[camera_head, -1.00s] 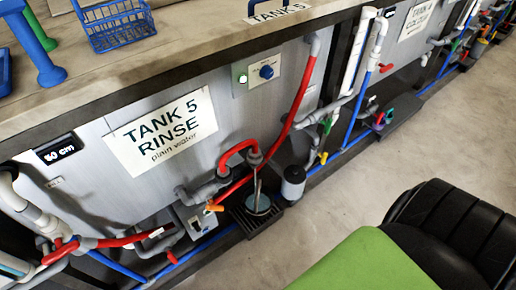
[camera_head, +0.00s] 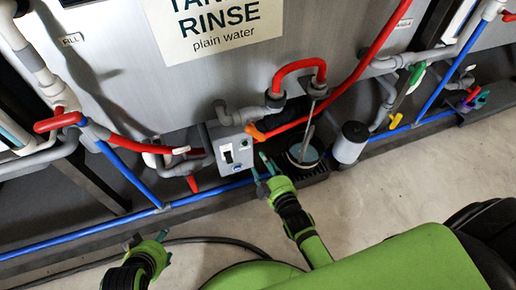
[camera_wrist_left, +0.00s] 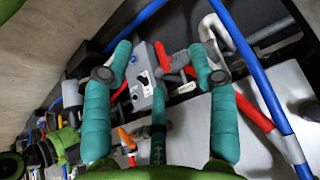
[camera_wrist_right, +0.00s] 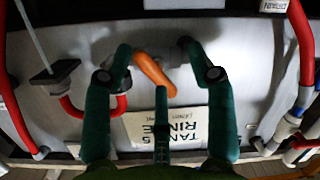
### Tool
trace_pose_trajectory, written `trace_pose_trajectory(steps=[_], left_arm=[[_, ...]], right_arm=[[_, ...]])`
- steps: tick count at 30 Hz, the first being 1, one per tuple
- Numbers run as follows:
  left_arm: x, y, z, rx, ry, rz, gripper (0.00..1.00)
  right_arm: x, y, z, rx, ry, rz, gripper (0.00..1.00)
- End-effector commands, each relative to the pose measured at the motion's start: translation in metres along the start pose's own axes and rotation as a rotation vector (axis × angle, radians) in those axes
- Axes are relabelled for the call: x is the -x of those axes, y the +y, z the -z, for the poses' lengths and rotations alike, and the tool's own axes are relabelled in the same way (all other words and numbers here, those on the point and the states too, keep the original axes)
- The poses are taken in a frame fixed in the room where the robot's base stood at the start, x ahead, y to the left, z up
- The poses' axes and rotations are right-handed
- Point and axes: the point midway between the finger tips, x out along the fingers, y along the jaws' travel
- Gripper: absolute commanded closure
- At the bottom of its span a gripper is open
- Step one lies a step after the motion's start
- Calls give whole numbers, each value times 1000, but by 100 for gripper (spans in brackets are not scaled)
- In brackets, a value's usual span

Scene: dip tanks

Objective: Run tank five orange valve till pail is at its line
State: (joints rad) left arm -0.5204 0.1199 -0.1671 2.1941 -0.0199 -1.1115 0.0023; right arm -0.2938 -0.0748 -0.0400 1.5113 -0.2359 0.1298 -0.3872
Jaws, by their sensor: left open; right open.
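The orange valve handle (camera_head: 256,132) sits on the pipework under the tank five sign (camera_head: 215,28). It also shows in the right wrist view (camera_wrist_right: 154,74), between the fingers in the picture; I see no contact. My right gripper (camera_head: 263,168) is open, just below and in front of the handle. The pail (camera_head: 303,154) is dark and round, on a black grate right of the valve, with bluish content; its line is not readable. A thin grey streak, rod or stream, runs from the red spout (camera_head: 318,82) to it. My left gripper (camera_head: 151,243) is open and empty, low at the left.
A grey switch box (camera_head: 232,148) stands left of the orange handle. A grey canister (camera_head: 351,143) stands right of the pail. Red pipes and a blue pipe (camera_head: 230,187) run along the tank. A dark hose (camera_head: 215,239) lies on the floor. The floor at the right is clear.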

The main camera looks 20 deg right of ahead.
Motion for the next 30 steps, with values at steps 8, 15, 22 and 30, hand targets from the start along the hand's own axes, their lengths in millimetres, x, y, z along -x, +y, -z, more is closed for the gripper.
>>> trace_pose_trajectory(steps=[8, 15, 22, 30], left_arm=[[31, -2, 16, 3, 84, 7, 41], [37, 2, 38, -5, 183, 3, 41], [45, 10, 83, -23, 409, -8, 41], [63, 20, 123, -39, 626, -21, 41]], right_arm=[[-12, 31, 31, 92, 161, -142, 43], [-25, 37, 39, 98, 171, -151, 43], [-52, 40, 43, 97, 171, -150, 43], [-74, 43, 46, 96, 169, -149, 43]])
